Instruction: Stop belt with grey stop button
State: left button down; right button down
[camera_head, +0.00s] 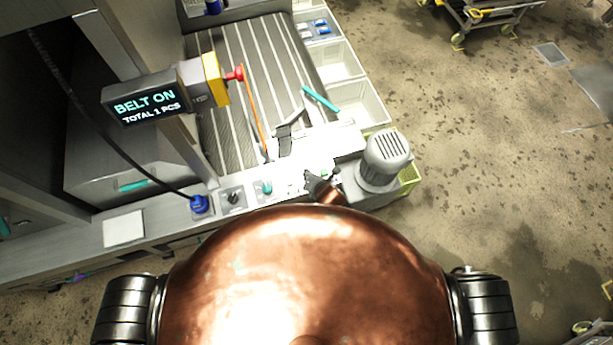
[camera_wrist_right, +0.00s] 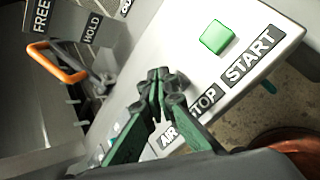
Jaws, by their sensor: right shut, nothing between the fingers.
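The display (camera_head: 147,105) reads BELT ON, TOTAL 1 PCS. The striped belt (camera_head: 235,120) runs away behind the control panel. My right gripper (camera_head: 311,178) is over the panel's right part, beside the motor. In the right wrist view my right gripper (camera_wrist_right: 160,80) is shut and empty, its fingertips over the panel by the STOP label (camera_wrist_right: 203,101), which the fingers partly cover. The grey stop button does not show; it seems hidden behind the fingers. I cannot tell whether they touch it. The green button (camera_wrist_right: 216,37) sits above the START label (camera_wrist_right: 251,55). My left gripper is not in view.
A grey motor (camera_head: 387,160) stands right of the panel. An orange-handled lever (camera_head: 254,110) rises beside the belt; a red button (camera_head: 236,73) juts from a yellow box (camera_head: 215,78). Dark and teal knobs and a blue plug (camera_head: 199,204) lie left. White bins (camera_head: 357,104) line the belt's right side.

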jog(key=shift+f, duration=0.1)
dwell(0.3)
jog(key=shift+f, duration=0.3)
jog(key=shift+f+b, duration=0.3)
jog(key=shift+f, duration=0.25)
dwell(0.9)
jog(key=shift+r, duration=0.1)
jog(key=shift+r+p, duration=0.85)
jog(key=shift+p, duration=0.3)
notch_tip(320, 180, up, 5)
jog(key=p, duration=0.5)
jog(key=shift+r, duration=0.1)
